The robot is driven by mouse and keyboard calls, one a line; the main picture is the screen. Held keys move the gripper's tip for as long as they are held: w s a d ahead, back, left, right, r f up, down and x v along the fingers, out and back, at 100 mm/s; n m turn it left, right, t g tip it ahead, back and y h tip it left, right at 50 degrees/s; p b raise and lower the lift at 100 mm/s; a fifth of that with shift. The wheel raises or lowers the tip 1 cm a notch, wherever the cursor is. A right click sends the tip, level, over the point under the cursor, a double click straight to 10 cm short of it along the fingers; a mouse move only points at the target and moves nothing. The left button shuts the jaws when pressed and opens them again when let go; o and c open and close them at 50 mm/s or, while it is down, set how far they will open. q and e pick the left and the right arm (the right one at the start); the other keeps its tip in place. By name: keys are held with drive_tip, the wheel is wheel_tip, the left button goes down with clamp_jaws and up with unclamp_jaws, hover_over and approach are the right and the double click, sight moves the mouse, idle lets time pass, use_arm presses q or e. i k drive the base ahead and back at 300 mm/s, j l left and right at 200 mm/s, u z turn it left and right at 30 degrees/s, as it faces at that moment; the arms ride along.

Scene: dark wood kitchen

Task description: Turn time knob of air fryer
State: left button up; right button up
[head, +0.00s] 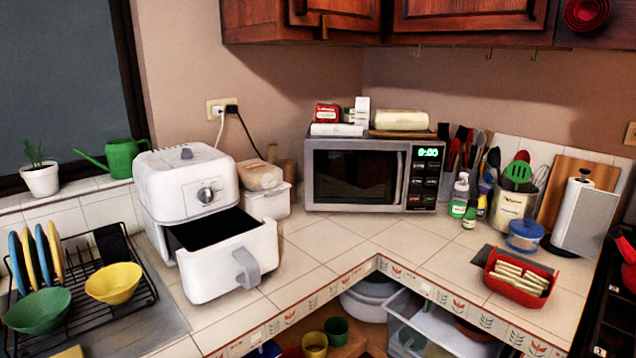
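A white air fryer (180,172) stands on the tiled counter, left of the middle of the head view. Its round grey time knob (206,195) is on the upper front face, facing forward and to the right. A small grey part sits on its top. The air fryer's drawer (232,258) is pulled well out toward the front, with its grey handle (247,268) facing me. The drawer's inside looks dark and empty. Neither of my grippers shows in the head view.
A dish rack (85,275) with plates and bowls stands left of the air fryer. A white container (266,203) and a microwave (368,172) stand to its right. A red basket (519,280) lies far right. The counter (335,250) before the microwave is clear.

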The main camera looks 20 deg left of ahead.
sight(205, 195)
drive_tip(key=u, duration=1.3)
